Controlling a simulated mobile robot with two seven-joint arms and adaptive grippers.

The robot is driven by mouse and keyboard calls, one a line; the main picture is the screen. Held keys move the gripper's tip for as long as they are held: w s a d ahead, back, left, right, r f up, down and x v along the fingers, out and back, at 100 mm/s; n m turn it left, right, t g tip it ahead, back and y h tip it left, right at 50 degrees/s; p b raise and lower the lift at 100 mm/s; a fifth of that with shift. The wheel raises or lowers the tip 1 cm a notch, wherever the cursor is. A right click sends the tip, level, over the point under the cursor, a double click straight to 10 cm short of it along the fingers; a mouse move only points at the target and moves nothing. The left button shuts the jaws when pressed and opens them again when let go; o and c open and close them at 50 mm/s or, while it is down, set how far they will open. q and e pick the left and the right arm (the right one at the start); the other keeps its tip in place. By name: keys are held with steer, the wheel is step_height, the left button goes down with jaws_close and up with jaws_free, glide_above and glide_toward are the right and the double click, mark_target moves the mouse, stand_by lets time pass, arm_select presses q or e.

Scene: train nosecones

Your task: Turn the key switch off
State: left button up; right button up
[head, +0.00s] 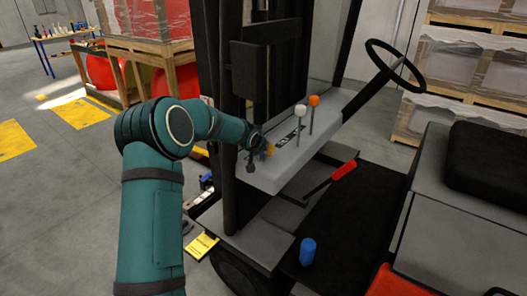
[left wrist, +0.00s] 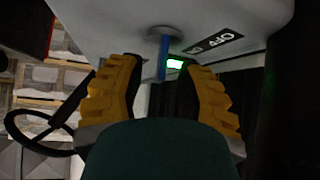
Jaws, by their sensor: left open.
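The key switch (left wrist: 163,55) shows in the left wrist view as a blue key on a round dark base, set in the grey panel. A black label strip (left wrist: 213,42) reading OFF is to its right. My left gripper (left wrist: 161,70) is open, with its yellow ridged fingers on either side of the blue key, apart from it as far as I can see. In the head view my left gripper (head: 263,153) is at the left end of the grey forklift panel (head: 290,170), and the key is mostly hidden there. My right gripper is not in view.
A white-knobbed lever (head: 300,111) and an orange-knobbed lever (head: 314,101) rise from the panel. The steering wheel (head: 395,65) is beyond. A dark mast post (head: 207,60) stands close by my left arm. A red-handled lever (head: 343,170) lies below the panel.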

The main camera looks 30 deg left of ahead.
arm_select(q)
steer(key=shift+x, duration=1.1)
steer(key=shift+c, duration=0.3)
jaws_close()
